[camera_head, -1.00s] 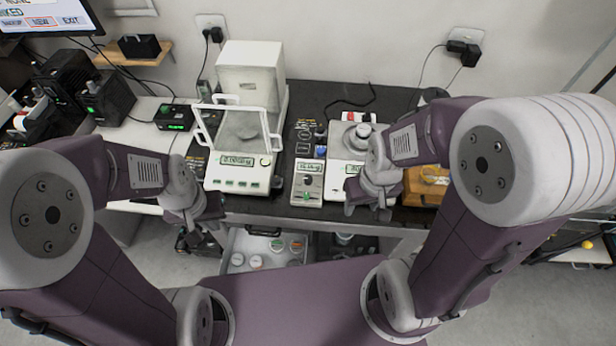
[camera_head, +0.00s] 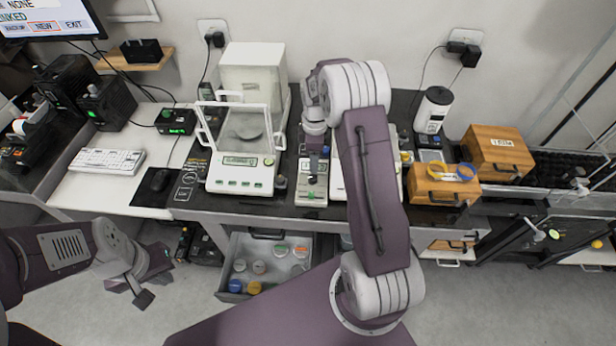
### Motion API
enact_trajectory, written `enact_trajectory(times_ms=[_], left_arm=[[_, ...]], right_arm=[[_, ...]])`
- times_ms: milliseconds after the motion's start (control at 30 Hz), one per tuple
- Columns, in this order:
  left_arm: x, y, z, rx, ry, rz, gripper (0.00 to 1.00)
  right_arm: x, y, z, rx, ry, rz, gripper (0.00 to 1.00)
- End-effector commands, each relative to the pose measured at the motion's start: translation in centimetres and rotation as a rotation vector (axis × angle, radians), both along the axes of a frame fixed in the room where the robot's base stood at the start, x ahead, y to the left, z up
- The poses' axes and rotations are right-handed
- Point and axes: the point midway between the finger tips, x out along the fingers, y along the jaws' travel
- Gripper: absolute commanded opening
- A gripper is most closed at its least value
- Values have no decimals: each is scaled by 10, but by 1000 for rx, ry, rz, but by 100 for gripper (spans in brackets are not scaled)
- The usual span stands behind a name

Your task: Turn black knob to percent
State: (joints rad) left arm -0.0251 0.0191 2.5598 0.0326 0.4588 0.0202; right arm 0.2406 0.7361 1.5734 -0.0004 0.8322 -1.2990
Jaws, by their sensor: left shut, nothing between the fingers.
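A small white meter (camera_head: 311,197) stands on the dark table between two balances. The black knob cannot be made out on it, as my right gripper covers the meter's upper part. My right arm reaches across the table, and the right gripper (camera_head: 313,173) points down at the meter. Its fingers are too small and dark to tell whether they are open or touch a knob. My left gripper (camera_head: 142,297) is shut and empty, low at the left, in front of the table and far from the meter.
A white balance with an open glass shield (camera_head: 240,175) stands left of the meter. Another balance (camera_head: 338,182) at its right is mostly behind my right arm. An open drawer (camera_head: 232,285) with several capped jars juts out below. Wooden boxes (camera_head: 497,150) stand at the right.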

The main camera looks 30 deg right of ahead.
Motion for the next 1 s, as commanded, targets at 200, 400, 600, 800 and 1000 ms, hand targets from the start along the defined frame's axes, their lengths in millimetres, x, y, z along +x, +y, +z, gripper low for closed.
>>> enact_trajectory(times_ms=[200,400,600,800,1000], left_arm=[[0,0,5,0,0,0,0],[0,0,9,0,0,0,0],[0,0,9,0,0,0,0],[0,0,9,0,0,0,0],[0,0,9,0,0,0,0]], right_arm=[[-2,1,-41,2,7,0,50],[-1,1,-75,1,3,0,50],[0,1,-86,0,0,0,50],[0,1,-86,0,0,0,42],[0,1,-86,0,0,0,0]])
